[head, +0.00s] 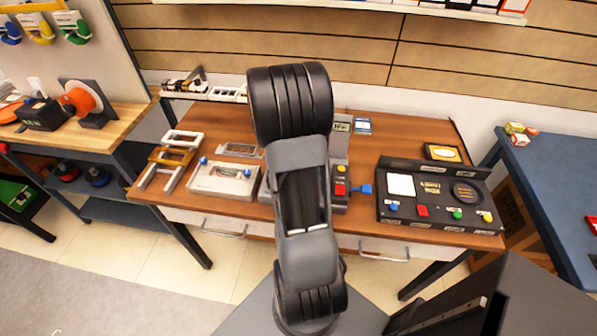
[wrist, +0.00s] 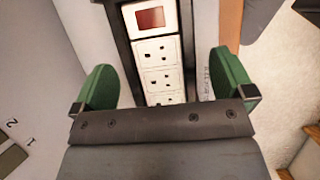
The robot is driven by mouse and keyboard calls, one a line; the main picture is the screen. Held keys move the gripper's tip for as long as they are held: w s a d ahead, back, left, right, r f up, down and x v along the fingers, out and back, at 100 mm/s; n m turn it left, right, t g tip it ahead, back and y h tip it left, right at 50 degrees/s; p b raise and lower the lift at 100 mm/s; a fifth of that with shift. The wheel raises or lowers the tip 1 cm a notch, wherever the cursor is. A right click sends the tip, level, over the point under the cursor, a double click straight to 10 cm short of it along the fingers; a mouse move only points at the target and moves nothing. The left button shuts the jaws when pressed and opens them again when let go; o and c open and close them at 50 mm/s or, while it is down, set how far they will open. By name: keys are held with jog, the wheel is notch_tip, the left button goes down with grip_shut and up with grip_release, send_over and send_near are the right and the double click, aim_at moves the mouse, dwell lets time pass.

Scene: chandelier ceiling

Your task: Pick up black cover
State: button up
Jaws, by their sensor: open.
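My gripper (wrist: 165,78) shows in the wrist view with its two green fingers wide apart, open. Between the fingers lies a white socket strip (wrist: 158,55) with a red window at its far end. A dark frame (wrist: 122,38) runs along both sides of the strip. It may be the black cover, but I cannot tell for sure. The fingers stand outside the frame on either side; contact cannot be judged. The gripper's body hides the strip's near end. In the head view my arm hides the gripper and the middle of the table.
The wooden table (head: 410,145) holds a black control panel (head: 435,196) on the right. A white box with blue knobs (head: 224,178) and several empty frames (head: 172,156) are on the left. A red-and-yellow button box (head: 341,187) stands just right of my arm.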

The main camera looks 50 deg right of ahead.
jog(key=c, duration=0.9)
jog(key=shift+r, duration=0.15)
jog(key=shift+c, duration=0.2)
